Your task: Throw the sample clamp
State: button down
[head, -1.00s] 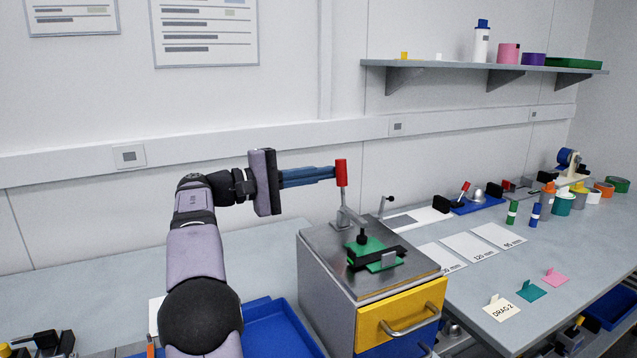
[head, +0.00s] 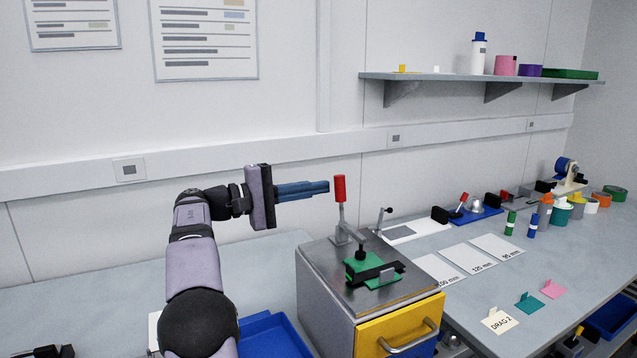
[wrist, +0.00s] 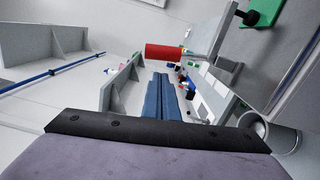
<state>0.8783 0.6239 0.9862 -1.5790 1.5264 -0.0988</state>
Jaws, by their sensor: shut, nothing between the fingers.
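The sample clamp is a toggle clamp on top of a grey metal cabinet. Its red handle (head: 340,188) stands upright on a metal lever, and its black-tipped arm reaches over a green block (head: 374,273) with a black bar across it. My gripper (head: 327,186) has blue fingers, which are together and empty. The fingertips point right at the red handle, just left of it, with a small gap in the head view. In the wrist view the red handle (wrist: 165,51) lies just beyond the tips of the blue fingers (wrist: 161,82).
The cabinet (head: 322,290) has a yellow drawer (head: 385,333) at its front. A blue tray (head: 272,338) lies left of it. The right bench holds white size cards (head: 470,260), coloured tags, bottles and tape rolls. A wall shelf (head: 440,77) hangs above.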

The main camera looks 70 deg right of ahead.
jog(key=w+d+p+v, duration=0.1)
jog(key=v, duration=0.9)
jog(key=shift+w+f, duration=0.2)
jog(key=shift+w, duration=0.3)
jog(key=shift+d, duration=0.1)
